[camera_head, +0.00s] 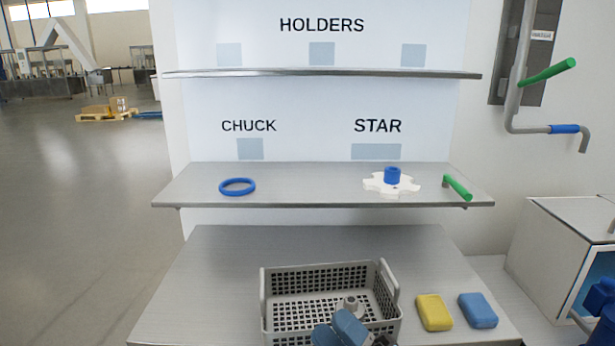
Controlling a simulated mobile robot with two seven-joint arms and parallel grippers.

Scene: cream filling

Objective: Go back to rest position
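Blue finger-like parts, which look like my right gripper (340,329), show at the bottom edge in front of the grey basket (283,270). Most of this gripper is cut off, so I cannot tell whether it is open or shut. A grey round part with a hole (350,305) shows just behind them, at the basket; I cannot tell whether they touch. My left gripper is not in view.
The middle shelf (300,182) holds a blue ring (237,187), a white star-shaped piece with a blue knob (391,179) and a green-handled part (458,188). Yellow (434,312) and blue (478,310) blocks lie right of the basket. A cabinet (560,240) stands right.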

